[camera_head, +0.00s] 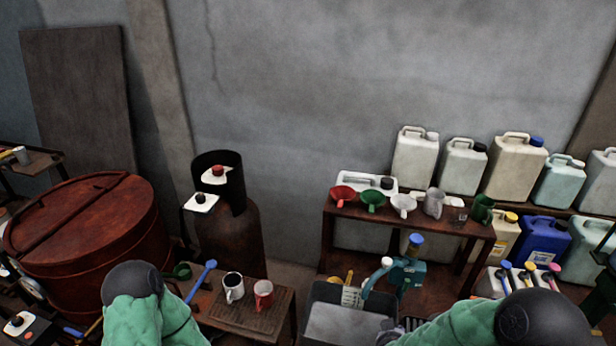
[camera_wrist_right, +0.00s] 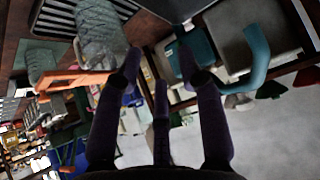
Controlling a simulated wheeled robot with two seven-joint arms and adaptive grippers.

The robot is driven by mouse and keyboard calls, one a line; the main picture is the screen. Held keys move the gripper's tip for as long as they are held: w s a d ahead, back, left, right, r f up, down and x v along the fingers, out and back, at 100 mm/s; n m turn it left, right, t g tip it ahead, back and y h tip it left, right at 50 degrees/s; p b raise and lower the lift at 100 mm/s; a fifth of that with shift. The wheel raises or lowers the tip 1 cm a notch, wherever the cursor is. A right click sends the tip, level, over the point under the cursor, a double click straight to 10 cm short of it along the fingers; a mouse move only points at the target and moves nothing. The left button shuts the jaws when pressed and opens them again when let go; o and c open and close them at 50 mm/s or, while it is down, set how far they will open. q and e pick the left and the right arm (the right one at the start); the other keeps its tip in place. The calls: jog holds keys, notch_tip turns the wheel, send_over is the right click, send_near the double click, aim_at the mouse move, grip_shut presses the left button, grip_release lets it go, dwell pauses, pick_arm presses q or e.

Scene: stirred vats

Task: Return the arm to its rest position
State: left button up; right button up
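My right gripper (camera_wrist_right: 160,68) shows in the right wrist view. Its dark purple fingers stand apart and nothing is held between them. A teal object with a curved spout or handle (camera_wrist_right: 257,55) lies beyond the fingers to the right, and an orange piece (camera_wrist_right: 72,80) lies to the left. In the head view, my right arm (camera_head: 470,325) comes in at the lower right, with a green sleeve and a black joint. My left arm (camera_head: 150,318) shows at the lower left in the same way. The left gripper is out of the frame.
A rusty vat (camera_head: 90,235) and a brown gas cylinder (camera_head: 230,240) stand left. A low wooden table (camera_head: 250,318) holds two mugs. A shelf table (camera_head: 340,228) holds funnels and jugs. Jerrycans (camera_head: 515,165) line the right. A grey bin (camera_head: 340,325) with a teal pump (camera_head: 405,272) stands front centre.

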jog(key=s+a+f+n+g+y+b, duration=0.1)
jog(key=s+a+f+y+b, duration=0.2)
jog(key=f, duration=0.5)
jog(key=s+a+f+g+y+b, duration=0.15)
jog(key=a+f+b, duration=0.25)
jog(key=f, duration=0.4)
pick_arm(q)
notch_tip(320, 180, down, 14)
jog(key=b, duration=0.6)
jog(key=shift+w, duration=0.25)
pick_arm(e)
jog(key=s+a+f+n+g+y, duration=0.1)
jog(key=s+a+f+g+y, duration=0.2)
jog(key=s+f, duration=0.9)
jog(key=s+a+g, duration=0.1)
jog(key=a+g, duration=0.1)
jog(key=a, duration=0.2)
jog(key=shift+s+f, duration=0.2)
jog(key=shift+f, duration=0.2)
